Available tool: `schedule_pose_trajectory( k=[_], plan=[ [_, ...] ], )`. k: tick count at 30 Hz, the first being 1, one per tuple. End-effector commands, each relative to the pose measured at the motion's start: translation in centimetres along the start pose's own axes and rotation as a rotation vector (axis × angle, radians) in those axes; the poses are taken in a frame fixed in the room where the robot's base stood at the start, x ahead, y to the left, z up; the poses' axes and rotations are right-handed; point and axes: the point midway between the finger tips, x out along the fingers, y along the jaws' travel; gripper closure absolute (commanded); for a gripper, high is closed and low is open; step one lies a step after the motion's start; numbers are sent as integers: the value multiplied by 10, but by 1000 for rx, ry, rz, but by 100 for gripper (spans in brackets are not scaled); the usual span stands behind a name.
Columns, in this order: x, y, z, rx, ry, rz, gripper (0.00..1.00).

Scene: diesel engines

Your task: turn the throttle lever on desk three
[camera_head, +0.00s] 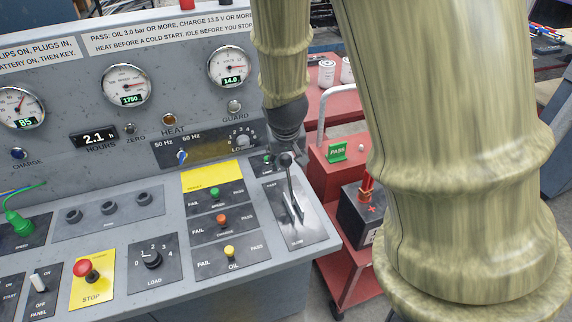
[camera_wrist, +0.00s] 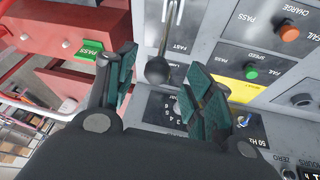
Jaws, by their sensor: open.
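The throttle lever (camera_head: 291,190) stands on a dark plate (camera_head: 300,225) marked FAST and SLOW, at the right end of the sloping desk panel. Its round dark knob (camera_head: 286,159) is at the upper, FAST end in the head view. In the wrist view the knob (camera_wrist: 158,70) shows between my two green-padded fingers, with the lever's rod (camera_wrist: 166,35) running up from it. My gripper (camera_wrist: 163,66) is open, one finger on each side of the knob, with gaps showing. In the head view my gripper (camera_head: 287,143) is just above the knob, its fingers partly hidden.
Left of the lever are green, red and yellow FAIL/PASS switches (camera_head: 221,222), a LOAD dial (camera_head: 151,259) and a red STOP button (camera_head: 84,269). The gauges (camera_head: 126,86) stand behind. A red cart (camera_head: 331,190) with a green PASS tag and battery stands close on the right.

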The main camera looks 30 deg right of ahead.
Motion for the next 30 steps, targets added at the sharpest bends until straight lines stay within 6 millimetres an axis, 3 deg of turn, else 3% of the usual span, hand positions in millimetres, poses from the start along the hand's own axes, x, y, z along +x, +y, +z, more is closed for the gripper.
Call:
schedule_pose_trajectory(
  k=[18, 30],
  plan=[
    [54, -2, 0, -3, -1, -1, 48],
    [65, -2, 0, -3, 1, -1, 48]
  ],
)
